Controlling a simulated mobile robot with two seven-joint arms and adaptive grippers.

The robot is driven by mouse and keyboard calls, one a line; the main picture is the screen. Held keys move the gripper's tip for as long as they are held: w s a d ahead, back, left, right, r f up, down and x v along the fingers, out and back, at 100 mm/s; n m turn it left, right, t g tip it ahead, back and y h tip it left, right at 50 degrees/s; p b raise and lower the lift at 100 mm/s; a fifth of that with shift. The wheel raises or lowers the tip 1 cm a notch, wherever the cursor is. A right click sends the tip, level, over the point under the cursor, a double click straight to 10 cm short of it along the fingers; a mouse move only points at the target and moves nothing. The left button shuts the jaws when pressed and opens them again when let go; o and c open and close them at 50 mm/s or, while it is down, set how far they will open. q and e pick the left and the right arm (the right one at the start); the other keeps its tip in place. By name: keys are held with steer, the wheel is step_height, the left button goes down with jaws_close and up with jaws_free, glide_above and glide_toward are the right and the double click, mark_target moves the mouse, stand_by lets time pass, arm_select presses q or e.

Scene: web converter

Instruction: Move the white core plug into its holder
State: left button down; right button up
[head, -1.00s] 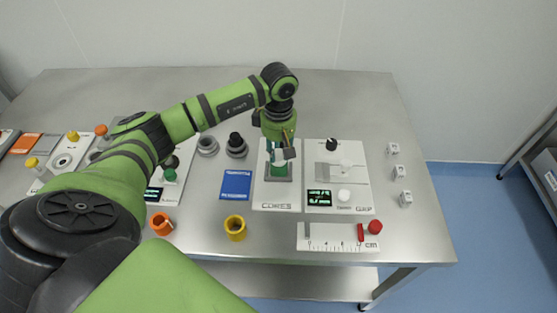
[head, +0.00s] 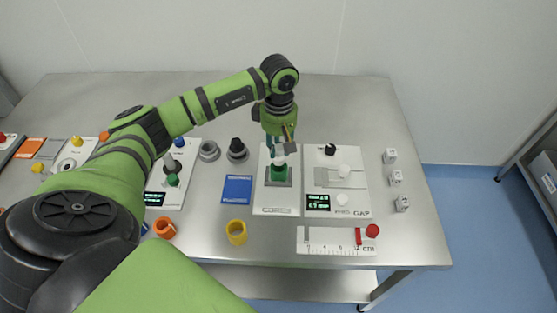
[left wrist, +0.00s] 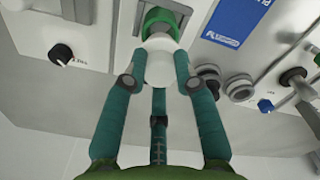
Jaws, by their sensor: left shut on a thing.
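My left gripper (head: 281,149) is above the tall white panel right of the table's middle, pointing down. In the left wrist view the gripper (left wrist: 160,80) is shut on the white core plug (left wrist: 160,65), with fingers on both sides of it. The plug shows small under the fingers in the head view (head: 280,160). A green holder (head: 280,173) stands on a grey plate directly below, and its green rim (left wrist: 165,18) shows around the plug's far end in the wrist view. I cannot tell how deep the plug sits. My right gripper is not in view.
The gap panel (head: 355,203) stands close on the right, with white parts, a black knob (head: 330,150) and a display. A blue card (head: 237,189), yellow ring (head: 236,232) and grey and black round parts (head: 237,150) are to the left. The back of the table is clear.

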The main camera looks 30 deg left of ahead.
arm_select(q)
steer(key=shift+r+p, duration=0.95)
steer(key=shift+r, duration=1.05)
